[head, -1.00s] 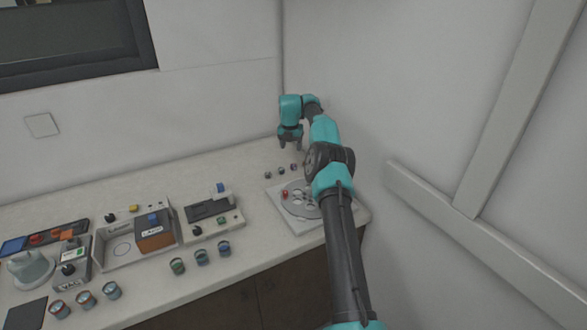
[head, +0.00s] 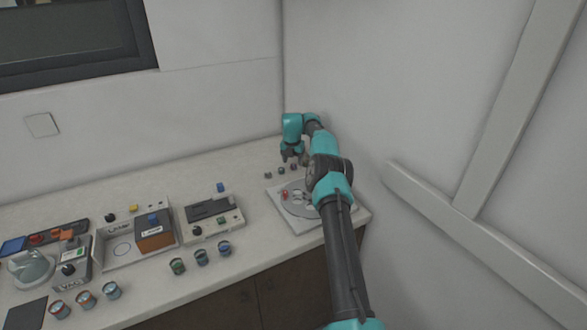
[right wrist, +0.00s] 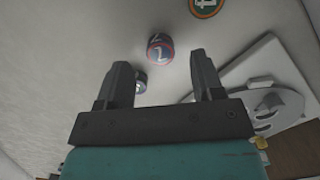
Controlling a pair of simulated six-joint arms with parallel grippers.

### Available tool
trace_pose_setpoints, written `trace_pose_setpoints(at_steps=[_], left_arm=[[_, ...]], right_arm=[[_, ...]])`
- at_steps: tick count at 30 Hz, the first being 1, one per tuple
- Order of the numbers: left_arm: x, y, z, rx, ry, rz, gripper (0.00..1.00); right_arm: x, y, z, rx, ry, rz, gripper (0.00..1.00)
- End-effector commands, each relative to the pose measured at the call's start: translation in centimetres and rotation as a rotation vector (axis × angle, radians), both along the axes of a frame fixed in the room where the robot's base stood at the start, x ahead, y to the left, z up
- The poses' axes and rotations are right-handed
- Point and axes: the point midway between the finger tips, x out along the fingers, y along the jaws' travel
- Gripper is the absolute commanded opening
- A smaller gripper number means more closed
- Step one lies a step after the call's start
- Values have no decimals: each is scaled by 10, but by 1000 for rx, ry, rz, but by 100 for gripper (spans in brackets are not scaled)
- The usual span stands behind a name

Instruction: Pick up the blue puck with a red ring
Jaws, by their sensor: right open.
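Several small pucks lie in a row on the counter behind the white plate in the head view, too small there to tell their colours surely. In the right wrist view, a blue-faced puck with a reddish ring (right wrist: 160,48) lies just beyond my fingertips, near the middle. A second puck (right wrist: 140,82) is partly hidden by the left finger. A green puck with an orange ring (right wrist: 205,5) is cut off at the top edge. My right gripper (head: 293,158) is open and empty, pointing down just above the row; it also shows in the right wrist view (right wrist: 160,75). My left gripper is not in view.
The white plate with a grey disc (head: 281,207) stands in front of the row, partly under my right arm. A grey device (head: 228,214), an orange-and-grey box (head: 155,238) and several small jars (head: 201,257) stand to the left. The wall is close on the right.

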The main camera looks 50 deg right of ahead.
Motion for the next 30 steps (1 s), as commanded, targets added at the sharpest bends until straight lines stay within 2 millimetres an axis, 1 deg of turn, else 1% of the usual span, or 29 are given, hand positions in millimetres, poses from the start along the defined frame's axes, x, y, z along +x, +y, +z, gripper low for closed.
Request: trace_pose_setpoints(at_steps=[1,3,6,21,23,30], left_arm=[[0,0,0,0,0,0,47],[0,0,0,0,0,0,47],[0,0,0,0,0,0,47],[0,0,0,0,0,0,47],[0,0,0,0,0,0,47],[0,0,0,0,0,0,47]], right_arm=[[-1,-3,-8,1,1,-1,61],[0,-3,-17,1,2,0,61],[1,-4,-25,1,0,0,61],[1,-4,-27,0,0,0,61],[1,-4,-27,0,0,0,57],[1,-4,-27,0,0,0,34]])
